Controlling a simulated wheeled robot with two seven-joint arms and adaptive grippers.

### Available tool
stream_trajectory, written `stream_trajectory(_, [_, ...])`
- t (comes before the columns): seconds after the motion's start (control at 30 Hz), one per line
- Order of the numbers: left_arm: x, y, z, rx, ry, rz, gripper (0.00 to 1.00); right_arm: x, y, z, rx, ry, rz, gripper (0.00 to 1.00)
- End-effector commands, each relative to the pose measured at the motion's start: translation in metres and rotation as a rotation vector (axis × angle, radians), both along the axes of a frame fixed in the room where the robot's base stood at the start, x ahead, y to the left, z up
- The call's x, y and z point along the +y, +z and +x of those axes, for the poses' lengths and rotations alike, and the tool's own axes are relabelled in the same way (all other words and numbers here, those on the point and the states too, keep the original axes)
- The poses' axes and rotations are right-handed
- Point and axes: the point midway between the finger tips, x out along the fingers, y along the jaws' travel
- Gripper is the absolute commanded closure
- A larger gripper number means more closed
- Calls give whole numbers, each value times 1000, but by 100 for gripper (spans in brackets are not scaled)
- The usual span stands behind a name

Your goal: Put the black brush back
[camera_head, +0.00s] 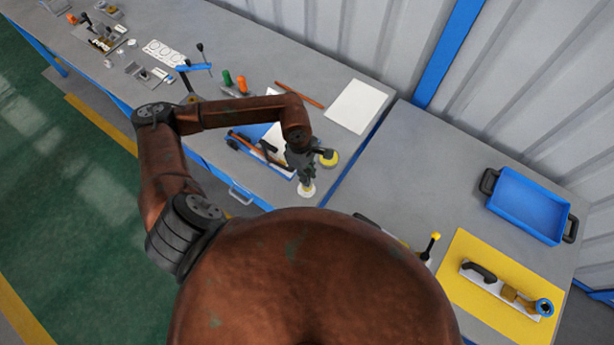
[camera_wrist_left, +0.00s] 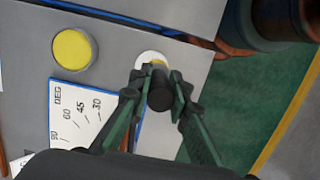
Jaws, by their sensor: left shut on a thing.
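The black brush (camera_wrist_left: 160,93) shows in the left wrist view as a short dark cylinder, seen nearly end-on. My left gripper (camera_wrist_left: 155,98) is shut on it, with one green-grey finger on each side. Beyond the brush is a round white disc (camera_wrist_left: 147,57) with some yellow on it, partly hidden by the brush; I cannot tell if they touch. In the head view my left gripper (camera_head: 305,174) points down over this white disc (camera_head: 306,190) near the bench's front right corner, and the brush is not clear there. My right gripper is not in view.
A round yellow-topped thing (camera_head: 329,158) stands close beside my gripper. A white angle-marked sheet (camera_wrist_left: 75,112) lies close by. A blue tray (camera_head: 528,204) and a yellow mat (camera_head: 465,250) with a tool are on the right bench. The middle of that bench is clear.

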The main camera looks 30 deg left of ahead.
Motion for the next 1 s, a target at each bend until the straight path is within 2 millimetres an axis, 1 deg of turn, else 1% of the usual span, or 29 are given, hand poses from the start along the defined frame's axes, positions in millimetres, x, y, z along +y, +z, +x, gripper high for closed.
stream_trajectory(0.23, [8, -14, 8, 0, 1, 0, 100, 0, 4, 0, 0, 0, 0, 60])
stream_trajectory(0.43, [7, -40, 7, 2, -1, -2, 100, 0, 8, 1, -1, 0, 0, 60])
stream_trajectory(0.5, [7, -43, 8, 0, -2, -1, 100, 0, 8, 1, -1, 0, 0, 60])
stream_trajectory(0.67, [7, -43, 8, -1, -2, 0, 100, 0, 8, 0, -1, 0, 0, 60])
stream_trajectory(0.83, [7, -47, 8, -1, -2, 0, 100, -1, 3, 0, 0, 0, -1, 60])
stream_trajectory(0.87, [7, -47, 8, 0, -2, 0, 82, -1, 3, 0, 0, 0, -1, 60])
stream_trajectory(1.0, [7, -46, 8, 0, -1, 0, 72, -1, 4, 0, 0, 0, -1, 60])
